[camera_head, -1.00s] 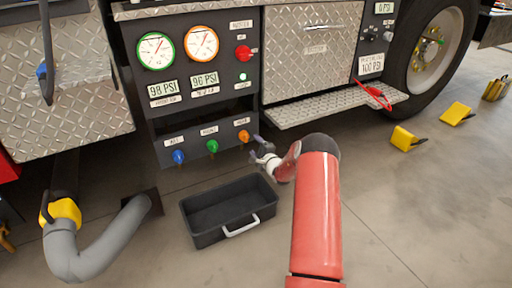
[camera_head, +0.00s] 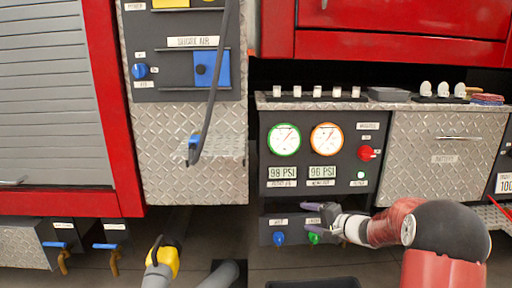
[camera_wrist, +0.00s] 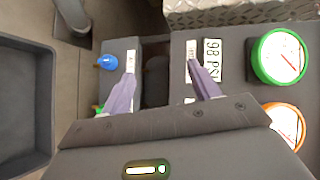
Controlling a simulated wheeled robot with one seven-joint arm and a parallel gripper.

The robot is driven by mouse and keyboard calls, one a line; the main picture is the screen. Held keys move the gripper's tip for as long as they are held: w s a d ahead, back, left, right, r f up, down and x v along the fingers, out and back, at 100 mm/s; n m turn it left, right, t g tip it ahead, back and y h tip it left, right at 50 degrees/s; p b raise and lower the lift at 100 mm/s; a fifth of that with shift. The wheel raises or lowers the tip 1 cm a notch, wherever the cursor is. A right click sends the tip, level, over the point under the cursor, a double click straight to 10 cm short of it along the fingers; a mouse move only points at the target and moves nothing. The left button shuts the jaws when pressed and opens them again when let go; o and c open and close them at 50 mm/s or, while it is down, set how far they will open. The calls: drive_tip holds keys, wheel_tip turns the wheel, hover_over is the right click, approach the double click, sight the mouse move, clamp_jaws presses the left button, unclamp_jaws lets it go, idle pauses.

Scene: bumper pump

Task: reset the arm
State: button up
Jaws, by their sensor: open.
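My arm is red and reaches in from the lower right of the head view. My gripper (camera_head: 312,216) is in front of the pump panel (camera_head: 345,160), just above the blue knob (camera_head: 279,238) and green knob (camera_head: 313,237). In the wrist view my gripper (camera_wrist: 160,65) shows two purple fingers spread apart with nothing between them. The blue knob (camera_wrist: 107,62) lies beyond the left finger there. The orange knob is hidden in the head view. The panel's green-ringed gauge (camera_head: 284,139) and orange-ringed gauge (camera_head: 326,138) are visible.
A black tray (camera_wrist: 22,110) lies on the floor at the wrist view's left. A diamond-plate shelf (camera_head: 390,104) with small items runs above the panel.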

drive_tip(key=s+a+r+n+g+h+p, duration=0.1)
drive_tip(key=s+a+r+n+g, duration=0.3)
drive_tip(key=s, duration=0.7)
drive_tip(key=s+a+r+n+g+h+p, duration=0.1)
drive_tip(key=s+a+r+n+g+h, duration=0.15)
drive_tip(key=s+a+r, duration=0.6)
drive_tip(key=s+d+n+h+p, duration=0.1)
drive_tip(key=s+d+h, duration=0.2)
drive_tip(key=s, duration=0.7)
drive_tip(key=s+d+n+h+p, duration=0.1)
drive_tip(key=s+d+h, duration=0.2)
drive_tip(key=s+d, duration=0.4)
drive_tip(key=s+t, duration=0.1)
drive_tip(key=s, duration=0.3)
drive_tip(key=shift+s+f, duration=0.3)
drive_tip(key=shift+f, duration=0.1)
drive_tip(key=shift+d+n+h, duration=0.1)
drive_tip(key=shift+n+h, duration=0.15)
